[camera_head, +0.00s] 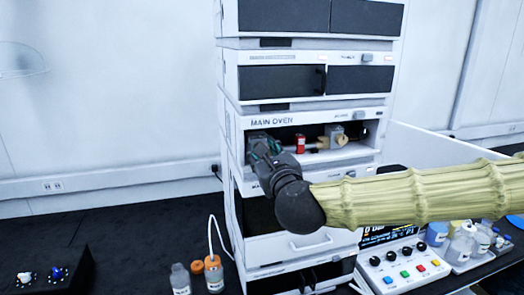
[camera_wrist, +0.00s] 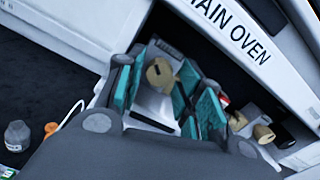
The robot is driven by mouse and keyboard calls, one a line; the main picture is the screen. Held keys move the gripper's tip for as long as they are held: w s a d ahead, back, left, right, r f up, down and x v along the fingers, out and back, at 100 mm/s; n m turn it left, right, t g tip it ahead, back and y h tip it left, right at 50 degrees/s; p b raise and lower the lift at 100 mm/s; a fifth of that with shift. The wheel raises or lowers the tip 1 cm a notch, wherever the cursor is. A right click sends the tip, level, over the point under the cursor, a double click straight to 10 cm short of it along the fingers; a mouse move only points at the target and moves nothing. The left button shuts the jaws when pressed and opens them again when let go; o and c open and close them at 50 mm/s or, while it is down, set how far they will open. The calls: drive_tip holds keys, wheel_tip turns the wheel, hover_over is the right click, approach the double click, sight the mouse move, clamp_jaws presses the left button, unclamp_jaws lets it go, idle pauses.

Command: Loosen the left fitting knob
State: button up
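The left fitting knob (camera_wrist: 158,73) is tan with a dark slot and sits on a grey block in the MAIN OVEN bay. It shows in the wrist view between the teal-padded fingers of my gripper (camera_wrist: 160,92). The fingers are apart on either side of it; I cannot tell whether they touch it. In the head view my gripper (camera_head: 262,146) reaches into the left end of the bay and hides this knob. The right fitting knob (camera_head: 341,140) is tan, at the right end of the bay; in the wrist view it also shows (camera_wrist: 263,134).
A red-banded column piece (camera_head: 300,144) lies between the fittings. The oven's frame (camera_head: 274,121) borders the bay closely, with more modules above and below. A control box (camera_head: 402,268) and a bottle tray stand at right.

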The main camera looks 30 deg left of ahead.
drive_tip(key=v, duration=1)
drive_tip(key=shift+s+d, duration=0.15)
drive_tip(key=shift+d, duration=0.2)
